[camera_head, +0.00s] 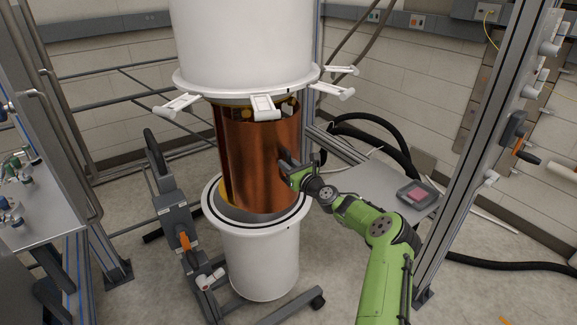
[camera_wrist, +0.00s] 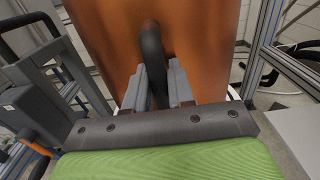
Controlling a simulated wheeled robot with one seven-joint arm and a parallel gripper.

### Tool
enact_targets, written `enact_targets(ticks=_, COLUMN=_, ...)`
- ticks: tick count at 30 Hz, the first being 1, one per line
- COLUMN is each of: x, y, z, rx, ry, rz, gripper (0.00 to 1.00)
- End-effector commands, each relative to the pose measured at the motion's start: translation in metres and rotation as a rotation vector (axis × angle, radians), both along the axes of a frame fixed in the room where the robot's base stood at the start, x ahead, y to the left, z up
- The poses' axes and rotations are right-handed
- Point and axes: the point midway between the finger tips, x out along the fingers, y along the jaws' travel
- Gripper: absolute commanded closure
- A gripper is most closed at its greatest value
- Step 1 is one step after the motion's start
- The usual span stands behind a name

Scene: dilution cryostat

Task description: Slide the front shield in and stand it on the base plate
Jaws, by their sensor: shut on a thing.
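The front shield (camera_head: 258,158) is a copper-coloured curved panel, upright between the white upper vessel and the lower white can. It fills much of the wrist view (camera_wrist: 105,50). My gripper (camera_head: 287,167) is at the shield's right side in the head view. In the wrist view my gripper (camera_wrist: 158,88) is shut on the shield's dark curved handle (camera_wrist: 152,45). The shield's lower end is at the lower can's opening, and I cannot tell whether it rests on anything. The base plate cannot be made out.
The white upper vessel (camera_head: 243,45) hangs above, with white latches (camera_head: 263,107) around its rim. The lower white can (camera_head: 262,258) stands on a wheeled lift (camera_head: 180,225). A grey side table (camera_head: 375,190) holds a small tray (camera_head: 418,194). A metal frame post (camera_head: 480,150) stands at right.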

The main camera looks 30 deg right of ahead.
Motion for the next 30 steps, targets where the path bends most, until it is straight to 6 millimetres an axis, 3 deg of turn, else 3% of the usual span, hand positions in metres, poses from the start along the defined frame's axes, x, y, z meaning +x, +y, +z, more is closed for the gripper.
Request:
enact_targets(ticks=21, x=0.039, y=0.001, z=0.002, rx=-0.002, ry=-0.008, rz=0.000, gripper=1.00)
enact_targets(ticks=30, x=0.040, y=0.001, z=0.003, rx=-0.001, ry=-0.007, rz=0.000, gripper=1.00)
